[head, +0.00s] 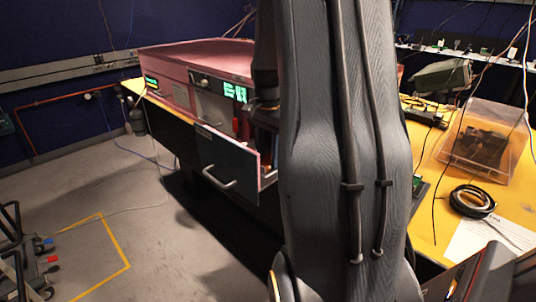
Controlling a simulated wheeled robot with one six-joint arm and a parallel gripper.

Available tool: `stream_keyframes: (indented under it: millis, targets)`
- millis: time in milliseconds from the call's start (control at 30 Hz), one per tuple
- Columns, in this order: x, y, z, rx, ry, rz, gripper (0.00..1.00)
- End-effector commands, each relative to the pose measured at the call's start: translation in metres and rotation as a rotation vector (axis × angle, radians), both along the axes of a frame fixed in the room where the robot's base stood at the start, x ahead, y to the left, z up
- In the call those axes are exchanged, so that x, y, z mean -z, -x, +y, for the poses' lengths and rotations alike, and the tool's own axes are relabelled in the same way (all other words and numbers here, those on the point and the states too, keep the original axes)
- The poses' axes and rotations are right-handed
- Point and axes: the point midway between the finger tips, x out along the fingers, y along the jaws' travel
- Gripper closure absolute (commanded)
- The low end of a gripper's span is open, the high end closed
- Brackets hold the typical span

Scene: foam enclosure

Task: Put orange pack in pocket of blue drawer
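The blue drawer (228,163) has a dark blue-grey front with a silver bar handle. It is pulled out below a pink foam-covered unit, and a pink edge shows at its right side. Its inside and pocket are mostly hidden by the drawer front and my arm. A small red-orange patch shows just above the drawer, but I cannot tell whether it is the orange pack. My arm fills the middle of the view. Its dark far end hangs above the drawer's right side; the gripper's fingers cannot be made out, nor anything held.
The pink unit (190,48) with green displays stands on a yellow bench behind the drawer. On the right, the yellow table (421,200) holds a clear plastic box (482,140) and a coiled black cable (472,201). The grey floor (150,230) before the drawer is mostly open.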

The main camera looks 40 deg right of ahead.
Motion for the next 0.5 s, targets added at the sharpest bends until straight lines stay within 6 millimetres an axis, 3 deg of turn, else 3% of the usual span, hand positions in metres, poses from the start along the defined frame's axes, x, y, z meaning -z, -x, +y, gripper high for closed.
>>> stream_keyframes:
  millis: [100,500]
  targets:
    - [-0.0001,0.0001,0.0000,0.000,0.000,0.000,0.44]
    - [-0.0094,-0.0007,-0.0004,0.000,0.002,-0.002,0.44]
